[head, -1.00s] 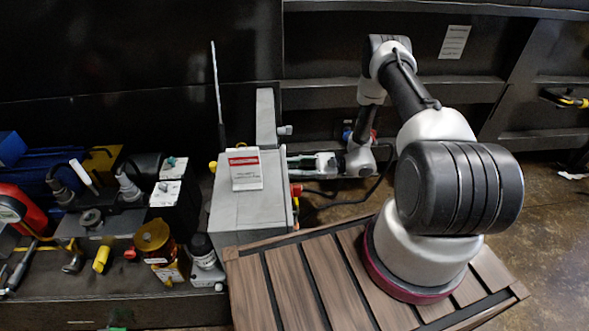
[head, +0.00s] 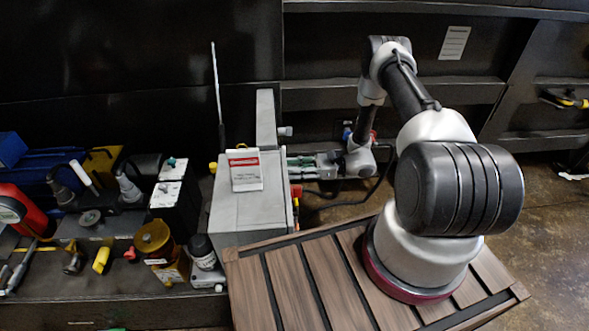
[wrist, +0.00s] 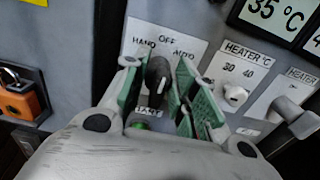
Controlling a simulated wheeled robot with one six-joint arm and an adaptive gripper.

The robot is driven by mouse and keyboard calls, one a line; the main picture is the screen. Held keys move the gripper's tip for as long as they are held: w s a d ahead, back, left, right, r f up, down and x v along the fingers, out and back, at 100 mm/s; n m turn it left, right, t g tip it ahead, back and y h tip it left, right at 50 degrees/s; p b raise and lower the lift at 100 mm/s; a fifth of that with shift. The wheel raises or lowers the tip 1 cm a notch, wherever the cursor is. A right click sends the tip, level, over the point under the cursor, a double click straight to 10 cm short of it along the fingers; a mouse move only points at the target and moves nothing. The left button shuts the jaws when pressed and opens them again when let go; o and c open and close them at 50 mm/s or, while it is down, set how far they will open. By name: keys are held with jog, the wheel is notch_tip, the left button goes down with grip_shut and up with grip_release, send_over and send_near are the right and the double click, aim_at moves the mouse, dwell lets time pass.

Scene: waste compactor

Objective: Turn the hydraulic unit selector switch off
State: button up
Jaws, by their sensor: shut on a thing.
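The black selector switch (wrist: 157,73) is on a grey panel under a white label (wrist: 166,40) reading HAND, OFF and AUTO. Its handle stands nearly upright in the wrist view, with its upper end below the word OFF; its exact pointer position is hard to tell. My gripper (wrist: 158,78) has its green-padded fingers on either side of the handle and is shut on it. In the head view my gripper (head: 302,166) is at the right side of the grey control cabinet (head: 240,205), and the switch is hidden there.
A green button (wrist: 140,126) under a START label is just below the switch. A white heater knob (wrist: 235,95) and another grey knob (wrist: 290,112) are to the right, below a temperature display (wrist: 266,12). An orange padlock (wrist: 25,100) hangs at the left.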

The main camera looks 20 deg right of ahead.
jog(key=o, duration=0.7)
jog(key=shift+c, duration=0.2)
jog(key=shift+d, duration=0.1)
jog(key=s+d, duration=0.2)
jog(key=d, duration=0.9)
jog(key=shift+s+d, duration=0.2)
jog(key=shift+d, duration=0.15)
